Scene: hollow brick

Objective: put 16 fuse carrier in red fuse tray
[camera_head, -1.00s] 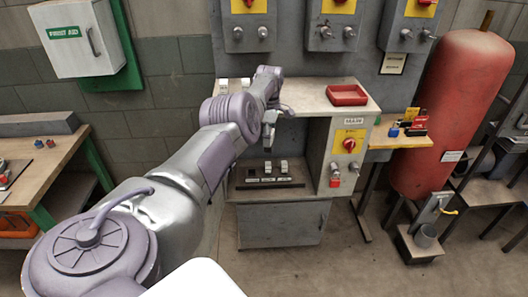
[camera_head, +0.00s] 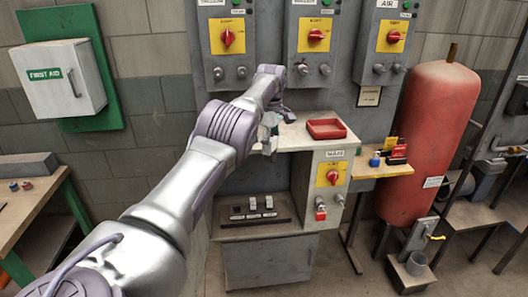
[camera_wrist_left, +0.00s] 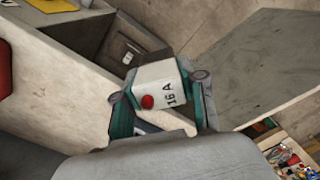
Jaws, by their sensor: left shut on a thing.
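My left gripper (camera_head: 267,146) is shut on the 16 fuse carrier (camera_wrist_left: 158,86), a white block with a red dot and "16 A" lettering between the teal fingers in the left wrist view. In the head view the gripper is small, at the front edge of the counter, left of the red fuse tray (camera_head: 327,128). The held carrier is not clear there. The tray sits on the counter and its visible inside looks empty. My right gripper is not in view.
The grey counter (camera_head: 300,142) has a front panel with a red switch (camera_head: 332,177) below the tray. A wooden side shelf (camera_head: 385,170) holds small red, blue and yellow things. A red tank (camera_head: 428,140) stands at the right. My arm hides the counter's left part.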

